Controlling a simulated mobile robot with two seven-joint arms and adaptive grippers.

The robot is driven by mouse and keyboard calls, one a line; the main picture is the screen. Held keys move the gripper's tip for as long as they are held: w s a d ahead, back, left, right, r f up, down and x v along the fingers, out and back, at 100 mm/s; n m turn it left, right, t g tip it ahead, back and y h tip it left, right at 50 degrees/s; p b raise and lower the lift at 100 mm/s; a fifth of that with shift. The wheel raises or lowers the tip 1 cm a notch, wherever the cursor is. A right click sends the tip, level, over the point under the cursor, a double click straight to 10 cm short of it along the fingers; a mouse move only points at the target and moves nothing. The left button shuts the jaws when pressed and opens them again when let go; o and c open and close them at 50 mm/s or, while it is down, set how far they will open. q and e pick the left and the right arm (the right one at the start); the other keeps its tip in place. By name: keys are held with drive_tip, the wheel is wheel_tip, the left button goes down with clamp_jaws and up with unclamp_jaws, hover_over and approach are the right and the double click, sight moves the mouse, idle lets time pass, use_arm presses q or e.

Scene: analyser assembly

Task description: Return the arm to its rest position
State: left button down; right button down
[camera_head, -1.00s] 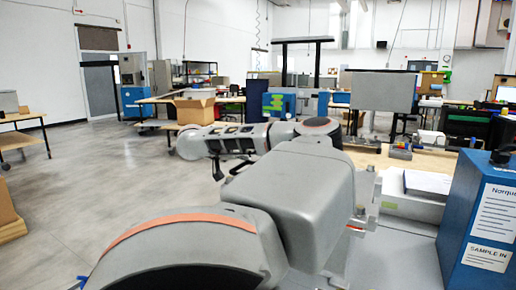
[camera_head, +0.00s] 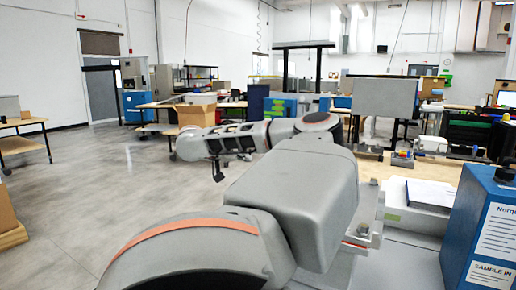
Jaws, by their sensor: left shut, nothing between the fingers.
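My left arm (camera_head: 290,195) fills the lower middle of the head view. It rises from the bottom left, and its far part reaches back to the left over the floor. My left gripper (camera_head: 218,173) shows only as a small dark shape below that far part. It is shut and empty, apart from any object, and partly hidden by the arm. My right gripper is not in view.
A blue box (camera_head: 487,225) marked "SAMPLE IN" stands close at the right. White paper (camera_head: 428,194) lies beside it, left of it. A wooden bench (camera_head: 378,166) with small parts lies behind. Open floor (camera_head: 90,195) lies to the left.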

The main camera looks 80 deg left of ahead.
use_arm(q)
drive_tip(key=p+v, duration=0.1)
drive_tip(key=v, duration=0.8)
drive_tip(key=shift+d+r+p, duration=0.15)
drive_tip(key=shift+d+p, duration=0.05)
drive_tip(key=shift+p, duration=0.15)
drive_tip(key=shift+s, duration=0.15)
